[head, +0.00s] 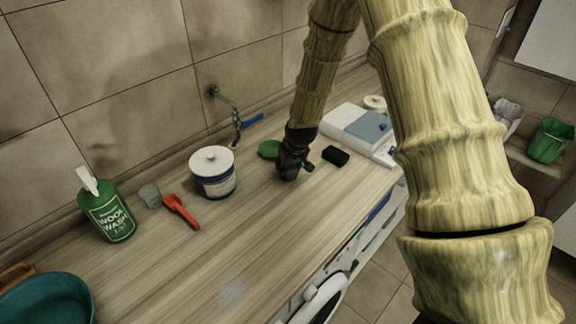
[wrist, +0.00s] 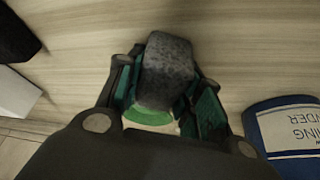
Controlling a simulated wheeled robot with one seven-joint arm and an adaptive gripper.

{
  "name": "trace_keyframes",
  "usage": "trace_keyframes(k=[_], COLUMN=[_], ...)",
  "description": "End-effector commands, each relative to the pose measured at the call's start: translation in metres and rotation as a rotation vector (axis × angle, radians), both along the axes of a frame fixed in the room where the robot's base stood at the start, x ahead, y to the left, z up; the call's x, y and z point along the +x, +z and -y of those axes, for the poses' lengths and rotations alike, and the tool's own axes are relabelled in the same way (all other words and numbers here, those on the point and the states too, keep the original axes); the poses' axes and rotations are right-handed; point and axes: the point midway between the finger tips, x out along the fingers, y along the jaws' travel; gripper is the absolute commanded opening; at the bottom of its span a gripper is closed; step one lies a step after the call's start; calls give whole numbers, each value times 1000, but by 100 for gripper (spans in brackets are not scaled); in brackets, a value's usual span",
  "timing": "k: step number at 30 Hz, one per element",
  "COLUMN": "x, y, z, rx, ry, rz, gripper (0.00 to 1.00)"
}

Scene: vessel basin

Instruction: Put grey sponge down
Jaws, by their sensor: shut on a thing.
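My gripper (head: 292,168) points down over the wooden counter (head: 245,240), at its far part. In the wrist view my gripper (wrist: 165,92) is shut on the speckled grey sponge (wrist: 166,68), with a finger on each side. The sponge is low over the wood; I cannot tell whether it touches it. In the head view I cannot make the sponge out behind my gripper's dark fingers.
A green round thing (head: 268,149) lies just left of my gripper, a black block (head: 335,156) to its right. The counter's front is clear.

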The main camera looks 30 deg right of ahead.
Motion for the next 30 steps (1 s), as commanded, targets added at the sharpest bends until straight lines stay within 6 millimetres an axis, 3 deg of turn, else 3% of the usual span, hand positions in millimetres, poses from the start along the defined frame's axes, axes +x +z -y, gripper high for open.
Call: trace_keyframes(k=[7,8,11,21,30], x=[0,0,0,0,-6], y=[-4,-4,-3,-2,16], z=[0,0,0,0,0], rx=[0,0,0,0,-1], ry=[0,0,0,0,0], rz=[0,0,0,0,3], gripper=[6,38,56,58,58])
